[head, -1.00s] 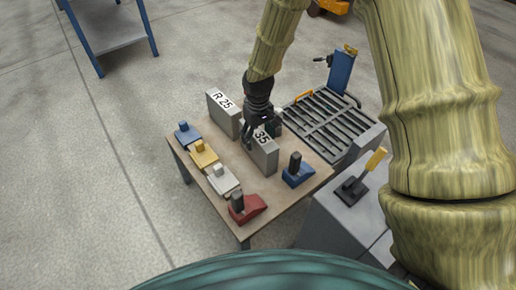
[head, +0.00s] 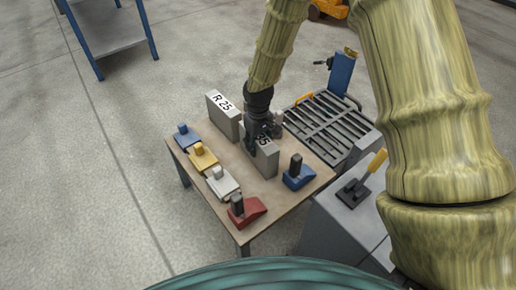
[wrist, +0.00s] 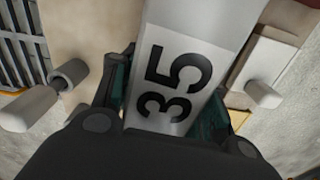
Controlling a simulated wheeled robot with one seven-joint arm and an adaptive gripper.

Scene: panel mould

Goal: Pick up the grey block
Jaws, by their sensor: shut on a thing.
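The grey block marked 35 (head: 263,159) stands upright on the small table in the head view. In the wrist view its labelled face (wrist: 180,75) lies between my fingers. My gripper (head: 258,140) is shut on this block from above, one finger on each side. The palm hides part of the block in the wrist view. A second grey block marked R 25 (head: 223,116) stands upright behind and to the left, apart from my gripper. I cannot tell whether the held block still touches the table.
Blue (head: 187,137), yellow (head: 203,157), pale (head: 221,183) and red (head: 247,212) knobbed pieces line the table's left and front edges. Another blue piece (head: 298,175) is right of the held block. A slatted rack (head: 325,125) stands beyond the table (head: 215,218).

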